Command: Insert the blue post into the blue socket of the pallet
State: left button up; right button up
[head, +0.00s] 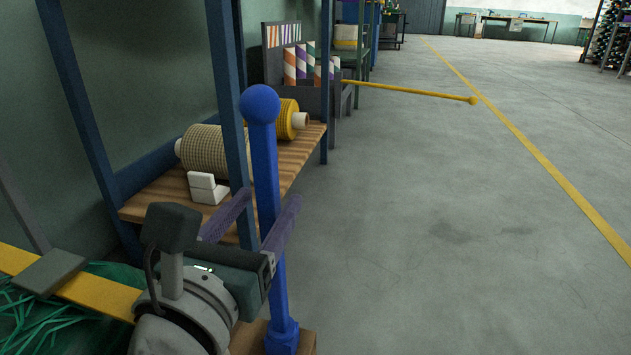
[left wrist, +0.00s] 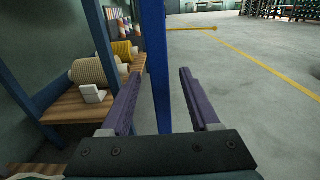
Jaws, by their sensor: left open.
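The blue post (head: 265,160), with a round knob on top, stands nearly upright in the head view. Its lower end meets a wider blue socket (head: 282,338) on the wooden pallet (head: 306,343); how deep it sits cannot be told. My left gripper (head: 267,207) is open, its two purple fingers on either side of the post. In the left wrist view the post (left wrist: 156,60) passes between the spread fingers (left wrist: 160,78), with a clear gap to the right finger. My right gripper is not in view.
A blue-framed rack with a wooden shelf (head: 155,205) holds net rolls (head: 205,150) and a white block (head: 206,188) close behind the post. A yellow pole (head: 420,93) sticks out farther back. Green netting (head: 40,320) lies at lower left. The floor to the right is clear.

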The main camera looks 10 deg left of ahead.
pick_arm(q)
notch_tip(320, 180, up, 20)
jog(key=p, duration=1.6)
jog(key=shift+f, duration=0.1)
jog(key=shift+r, duration=0.25)
jog(key=s+d+r+m+g+h+p, duration=0.2)
jog(key=s+r+m+p, duration=0.1)
jog(key=r+m+p, duration=0.5)
jog(key=s+d+r+m+g+h+p, duration=0.1)
jog(key=s+r+m+g+h+p, duration=0.15)
jog(key=r+m+p, duration=0.65)
jog(key=s+d+r+m+g+h+p, duration=0.15)
jog(key=s+r+m+g+p, duration=0.3)
jog(key=p, duration=0.65)
jog(key=s+a+r+m+g+y+p, duration=0.25)
jog(key=s+r+m+p, duration=0.25)
jog(key=r+p, duration=0.3)
jog(key=s+a+r+m+g+y+p, duration=0.1)
jog(key=s+a+r+m+y+p, duration=0.1)
jog(key=s+a+r+m+p, duration=0.5)
jog(key=s+r+m+g+y+p, duration=0.2)
jog(key=r+m+p, duration=0.3)
jog(key=p, duration=0.6)
notch_tip(320, 180, up, 37)
jog(key=p, duration=3.5)
jog(key=shift+s+a+n+p, duration=0.15)
jog(key=shift+s+n+p, duration=0.05)
jog(key=shift+n+p, duration=0.25)
